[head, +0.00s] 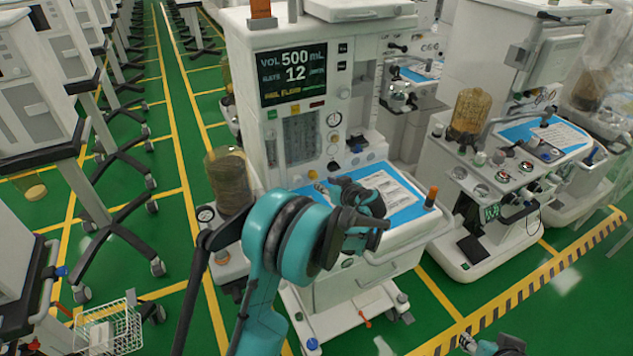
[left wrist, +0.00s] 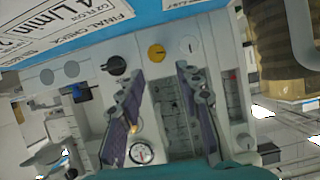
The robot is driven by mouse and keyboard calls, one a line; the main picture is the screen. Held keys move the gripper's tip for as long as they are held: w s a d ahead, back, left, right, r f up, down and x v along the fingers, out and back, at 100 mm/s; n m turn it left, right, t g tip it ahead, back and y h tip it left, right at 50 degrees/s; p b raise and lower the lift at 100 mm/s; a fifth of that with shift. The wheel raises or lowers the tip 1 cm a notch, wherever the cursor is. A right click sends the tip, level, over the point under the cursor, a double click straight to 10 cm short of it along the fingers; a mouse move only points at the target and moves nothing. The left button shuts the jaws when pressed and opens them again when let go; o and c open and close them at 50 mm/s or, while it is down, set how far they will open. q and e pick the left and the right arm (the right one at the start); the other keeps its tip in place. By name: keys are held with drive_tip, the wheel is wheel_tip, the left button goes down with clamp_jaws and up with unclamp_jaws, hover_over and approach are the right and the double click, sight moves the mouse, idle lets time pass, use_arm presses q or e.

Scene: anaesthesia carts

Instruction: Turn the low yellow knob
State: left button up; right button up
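The low yellow knob (left wrist: 157,52) is a small round knob on the pale front panel of the anaesthesia machine. In the head view the yellow knob (head: 313,174) shows small, low on the panel below the display. My left gripper (head: 338,188) is in front of the panel's lower part. In the left wrist view my left gripper (left wrist: 159,78) has its two fingers spread, with the yellow knob in the gap just past the tips. Nothing is between the fingers, and I see no contact. My right gripper (head: 490,345) shows partly at the bottom edge; its fingers are unclear.
A black knob (left wrist: 117,65) and a white knob (left wrist: 190,45) flank the yellow one. A round gauge (left wrist: 140,152) is near the left finger. A blue-covered worktop (head: 385,195) juts out below the panel. Another machine (head: 500,180) stands to the right.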

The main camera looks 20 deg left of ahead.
sight(314, 177)
use_arm(q)
drive_tip(key=shift+w+a+f+n, duration=0.15)
drive_tip(key=shift+w+f+n, duration=0.15)
drive_tip(key=shift+w+f, duration=0.35)
drive_tip(key=b+x, duration=0.2)
drive_tip(key=x, duration=0.4)
drive_tip(key=shift+w+a+f, duration=0.2)
drive_tip(key=shift+w+a, duration=0.2)
drive_tip(key=shift+a, duration=0.2)
clamp_jaws()
